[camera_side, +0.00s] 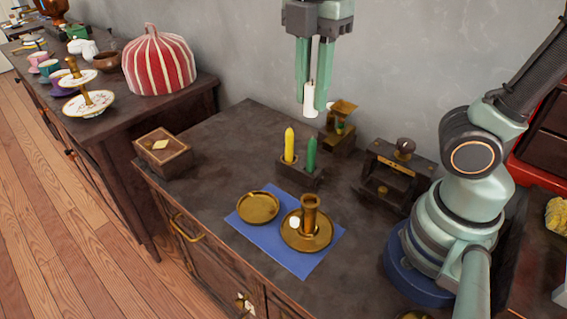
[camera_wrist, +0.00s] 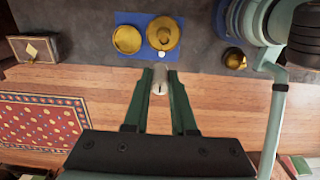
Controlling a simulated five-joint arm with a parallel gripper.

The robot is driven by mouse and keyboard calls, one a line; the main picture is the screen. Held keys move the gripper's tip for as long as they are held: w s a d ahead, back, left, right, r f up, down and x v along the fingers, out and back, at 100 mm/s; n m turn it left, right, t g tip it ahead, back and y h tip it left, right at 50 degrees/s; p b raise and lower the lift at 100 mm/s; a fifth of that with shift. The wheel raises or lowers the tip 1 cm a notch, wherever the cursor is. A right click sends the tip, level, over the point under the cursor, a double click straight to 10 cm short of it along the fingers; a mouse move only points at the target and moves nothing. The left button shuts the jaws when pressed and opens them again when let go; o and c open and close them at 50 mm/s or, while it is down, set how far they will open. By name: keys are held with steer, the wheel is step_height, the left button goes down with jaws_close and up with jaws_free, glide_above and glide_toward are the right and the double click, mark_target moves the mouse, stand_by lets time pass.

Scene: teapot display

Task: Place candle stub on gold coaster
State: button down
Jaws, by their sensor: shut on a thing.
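My gripper (camera_side: 309,92) is shut on a short white candle stub (camera_side: 309,99), held upright in the air above the back of the dark cabinet top. In the wrist view the stub (camera_wrist: 160,86) shows end-on between my green fingers (camera_wrist: 160,80). The gold coaster (camera_side: 258,207) is a round, shallow, empty dish on the left part of a blue cloth (camera_side: 292,262). It also shows in the wrist view (camera_wrist: 127,39). My gripper is well above and behind it, apart from it.
A gold candle holder (camera_side: 310,220) stands right of the coaster, with a small white round spot on its dish. Behind are a dark block with yellow (camera_side: 289,145) and green candles (camera_side: 311,153) and a small brass-and-wood device (camera_side: 340,122). A wooden box (camera_side: 162,156) stands left.

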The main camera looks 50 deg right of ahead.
steer(key=n, duration=0.1)
glide_above(258, 209)
step_height(258, 209, down, 7)
step_height(258, 209, down, 21)
steer(key=shift+r, duration=0.2)
steer(key=shift+f, duration=0.1)
steer(key=c, duration=0.7)
jaws_free()
steer(key=shift+c, duration=0.2)
